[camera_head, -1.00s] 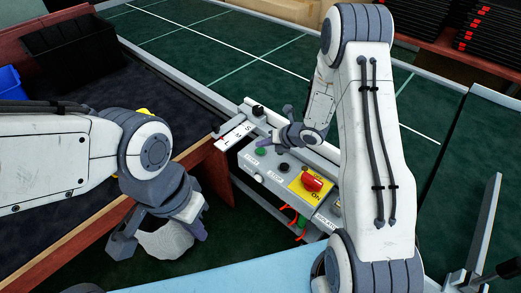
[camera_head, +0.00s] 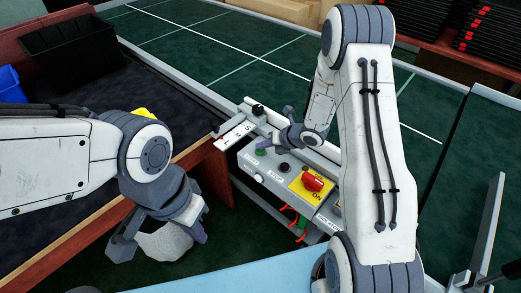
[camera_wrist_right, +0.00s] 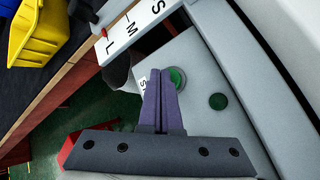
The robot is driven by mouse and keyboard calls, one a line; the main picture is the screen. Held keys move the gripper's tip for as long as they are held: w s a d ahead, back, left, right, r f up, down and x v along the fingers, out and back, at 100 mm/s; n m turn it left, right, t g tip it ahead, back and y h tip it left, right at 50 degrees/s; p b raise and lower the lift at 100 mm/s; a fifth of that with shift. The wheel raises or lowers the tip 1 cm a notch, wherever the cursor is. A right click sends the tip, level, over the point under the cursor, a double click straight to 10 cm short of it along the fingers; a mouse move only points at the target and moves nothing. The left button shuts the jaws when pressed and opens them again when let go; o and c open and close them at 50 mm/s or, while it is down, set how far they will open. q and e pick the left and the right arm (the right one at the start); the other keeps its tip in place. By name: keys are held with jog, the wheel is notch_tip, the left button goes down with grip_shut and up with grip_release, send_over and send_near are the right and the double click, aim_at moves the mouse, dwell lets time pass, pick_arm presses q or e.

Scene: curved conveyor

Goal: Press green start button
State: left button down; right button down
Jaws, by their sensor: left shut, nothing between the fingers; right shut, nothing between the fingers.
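The green start button (camera_head: 260,152) is at the left end of the grey control box (camera_head: 254,180) in the head view. In the right wrist view the green button (camera_wrist_right: 178,78) sits in a grey ring, its left part behind my fingers. My right gripper (camera_wrist_right: 161,72) is shut and empty, its purple fingertips beside and partly over the button. I cannot tell whether they touch it. In the head view my right gripper (camera_head: 269,141) is just above and right of the button. My left gripper (camera_head: 199,233) is shut and empty, low at the left, away from the box.
A red knob on a yellow plate (camera_head: 311,182) and a black stop button (camera_head: 284,167) are on the box. A wooden-edged table (camera_head: 110,211) is at left. A lettered plate (camera_head: 233,136) adjoins the box.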

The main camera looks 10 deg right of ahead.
aim_at(263, 152)
jog(key=shift+f+b, duration=0.4)
jog(key=shift+b, duration=0.1)
dwell(0.3)
jog(key=shift+r, duration=0.1)
jog(key=shift+r+p, duration=0.5)
jog(key=shift+r, duration=0.25)
notch_tip(263, 152, up, 5)
jog(key=p, duration=0.3)
dwell(0.4)
jog(key=shift+r, duration=0.1)
dwell(0.6)
